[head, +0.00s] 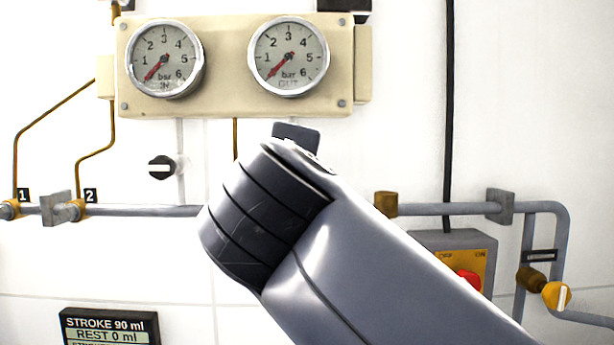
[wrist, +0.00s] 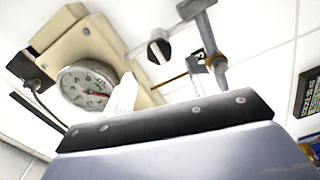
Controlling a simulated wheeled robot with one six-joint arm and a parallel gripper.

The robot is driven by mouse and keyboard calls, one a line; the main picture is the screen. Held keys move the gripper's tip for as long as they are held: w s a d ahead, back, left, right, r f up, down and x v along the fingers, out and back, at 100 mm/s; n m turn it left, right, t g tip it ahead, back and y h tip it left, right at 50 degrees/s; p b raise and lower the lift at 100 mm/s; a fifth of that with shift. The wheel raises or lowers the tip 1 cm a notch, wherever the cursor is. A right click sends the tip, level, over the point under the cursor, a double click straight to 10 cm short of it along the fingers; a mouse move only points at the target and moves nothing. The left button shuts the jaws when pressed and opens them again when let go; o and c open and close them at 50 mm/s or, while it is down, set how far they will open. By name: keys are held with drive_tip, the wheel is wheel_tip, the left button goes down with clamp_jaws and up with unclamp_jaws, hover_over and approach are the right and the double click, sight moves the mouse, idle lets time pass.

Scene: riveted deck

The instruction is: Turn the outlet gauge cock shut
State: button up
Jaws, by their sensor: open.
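The outlet gauge (head: 289,57) is the right dial on the cream panel, its red needle near the low end. In the head view my arm covers the wall below it, so its cock is hidden there. In the wrist view a black round cock with a white stripe (wrist: 158,50) shows beyond my gripper, below a gauge (wrist: 88,88) in the wall's own sense; it appears to be the outlet cock. My gripper (wrist: 165,118) is open and apart from the cock. Its fingertips are not clearly seen. In the head view only a dark plate of it (head: 297,135) shows.
A similar black cock (head: 161,167) hangs under the inlet gauge (head: 165,58), its white stripe horizontal. A grey pipe (head: 150,211) crosses the wall behind my arm. A switch box with a red button (head: 467,277) and a yellow-handled valve (head: 556,296) are at right.

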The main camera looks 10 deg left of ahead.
drive_tip(key=v, duration=0.3)
drive_tip(key=shift+s, duration=0.2)
drive_tip(key=shift+w, duration=0.15)
drive_tip(key=p+x, duration=0.2)
drive_tip(key=x, duration=0.8)
drive_tip(key=shift+w, duration=0.35)
drive_tip(key=shift+s, duration=0.1)
